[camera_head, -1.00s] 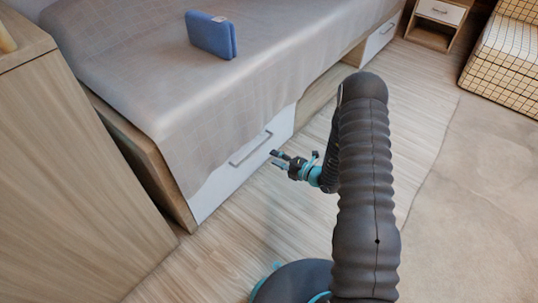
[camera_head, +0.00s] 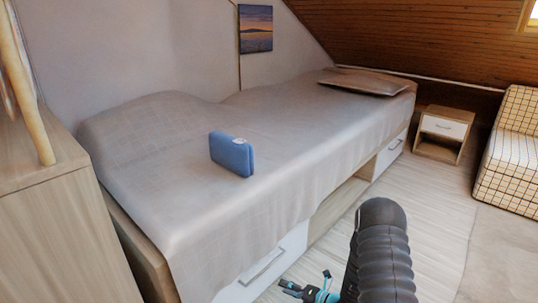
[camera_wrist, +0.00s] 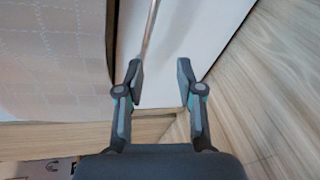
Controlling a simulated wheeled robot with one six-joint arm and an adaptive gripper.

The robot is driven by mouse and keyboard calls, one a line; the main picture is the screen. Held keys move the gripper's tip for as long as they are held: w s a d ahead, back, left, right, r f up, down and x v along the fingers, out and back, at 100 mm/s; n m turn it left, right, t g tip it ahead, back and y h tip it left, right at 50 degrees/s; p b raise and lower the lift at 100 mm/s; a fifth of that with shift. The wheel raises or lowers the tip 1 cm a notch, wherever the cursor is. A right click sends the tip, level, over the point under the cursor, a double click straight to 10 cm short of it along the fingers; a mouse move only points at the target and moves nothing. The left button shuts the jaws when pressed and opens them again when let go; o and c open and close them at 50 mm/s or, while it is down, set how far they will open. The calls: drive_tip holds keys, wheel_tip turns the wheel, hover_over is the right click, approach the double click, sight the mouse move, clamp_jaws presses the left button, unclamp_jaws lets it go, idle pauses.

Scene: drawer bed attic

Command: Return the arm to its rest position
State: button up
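My gripper (camera_head: 307,290) is low in front of the bed, near the white drawer front (camera_head: 262,277) with its metal handle (camera_head: 263,266). In the wrist view my gripper (camera_wrist: 158,75) has its two fingers apart with nothing between them. The drawer front (camera_wrist: 185,50) lies beyond the fingertips there. The handle (camera_wrist: 149,32) runs up from near the left fingertip; I cannot tell whether they touch. My dark, ribbed arm rises at the lower right of the head view and hides part of the floor.
A blue box-like object (camera_head: 231,153) stands on the grey-covered bed (camera_head: 180,215). A wooden cabinet (camera_head: 65,240) is at the left. A nightstand (camera_head: 443,133) and a checked armchair (camera_head: 508,160) are at the right. The wood floor (camera_head: 425,200) before the bed is clear.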

drive_tip(key=s+a+n+g+y, duration=0.1)
drive_tip(key=s+a+n+g, duration=0.15)
drive_tip(key=s+n, duration=0.3)
drive_tip(key=s+r+n+g+h, duration=0.2)
drive_tip(key=s+r+n+g, duration=0.85)
drive_tip(key=n, duration=0.65)
drive_tip(key=s+d+r+n+t+h+p, duration=0.1)
drive_tip(key=s+d+r+n+t+h, duration=0.2)
drive_tip(key=r, duration=0.8)
drive_tip(key=s+d+r+n+t+h+p, duration=0.2)
drive_tip(key=s+r+n, duration=0.5)
drive_tip(key=r, duration=0.5)
drive_tip(key=s+d+r+n+t+h+p, duration=0.1)
drive_tip(key=s+d+r+n+t+h, duration=0.3)
drive_tip(key=r, duration=0.7)
drive_tip(key=s+d+n+h, duration=0.1)
drive_tip(key=d+n+h, duration=0.1)
drive_tip(key=n, duration=0.1)
drive_tip(key=shift+s+d+r+t+p, duration=0.15)
drive_tip(key=shift+s+t+p, duration=0.05)
drive_tip(key=shift+t+p, duration=0.2)
